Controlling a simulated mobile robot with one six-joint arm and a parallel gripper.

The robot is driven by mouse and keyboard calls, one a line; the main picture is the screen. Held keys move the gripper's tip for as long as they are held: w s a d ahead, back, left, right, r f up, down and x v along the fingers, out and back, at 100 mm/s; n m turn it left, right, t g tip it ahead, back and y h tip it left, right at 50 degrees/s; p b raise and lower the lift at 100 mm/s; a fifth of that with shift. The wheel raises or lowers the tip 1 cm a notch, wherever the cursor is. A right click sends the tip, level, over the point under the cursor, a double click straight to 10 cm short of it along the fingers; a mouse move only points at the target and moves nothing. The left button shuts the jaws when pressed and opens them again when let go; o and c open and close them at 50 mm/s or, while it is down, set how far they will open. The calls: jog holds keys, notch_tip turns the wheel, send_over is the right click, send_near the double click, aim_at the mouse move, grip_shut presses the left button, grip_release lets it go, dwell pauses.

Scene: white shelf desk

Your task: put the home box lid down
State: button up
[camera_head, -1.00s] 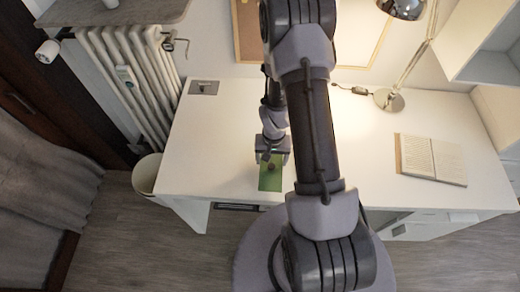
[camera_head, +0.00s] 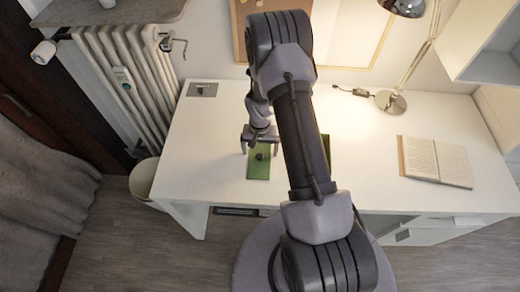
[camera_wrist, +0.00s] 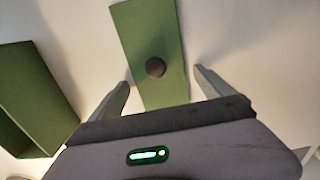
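The home box lid is a flat green panel (camera_head: 259,170) with a small dark round knob (camera_wrist: 155,67). It appears to lie flat on the white desk near the front left. My gripper (camera_head: 260,148) is above the lid's back end. In the wrist view its two fingers (camera_wrist: 162,80) are spread wide, with visible gaps to the lid's edges (camera_wrist: 162,92) and nothing between them touching the knob. The green home box (camera_wrist: 38,88) shows at the left of the wrist view, apart from the lid. In the head view my arm hides most of the box.
An open book (camera_head: 436,161) lies on the desk's right side, and a lamp (camera_head: 391,101) stands at the back right. A small grey plate (camera_head: 203,90) is at the back left corner. The desk left of the lid is clear. A bin (camera_head: 145,178) stands beside the desk.

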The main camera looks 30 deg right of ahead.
jog(key=s+a+r+t+p, duration=0.15)
jog(key=a+r, duration=0.25)
jog(key=r, duration=1.2)
jog(key=s+a+r+t+p, duration=0.1)
jog(key=a+r+p, duration=0.15)
jog(key=r, duration=1.35)
jog(key=s+a+r+n+t+y, duration=0.1)
jog(key=s+a+r, duration=0.4)
jog(key=s, duration=0.3)
jog(key=s+a+r+n+t+y, duration=0.1)
jog(key=s+a+r+t, duration=0.1)
jog(key=s+a+r, duration=0.4)
notch_tip(320, 180, up, 2)
jog(key=s, duration=0.2)
jog(key=shift+s+r, duration=0.25)
jog(key=shift+s, duration=0.15)
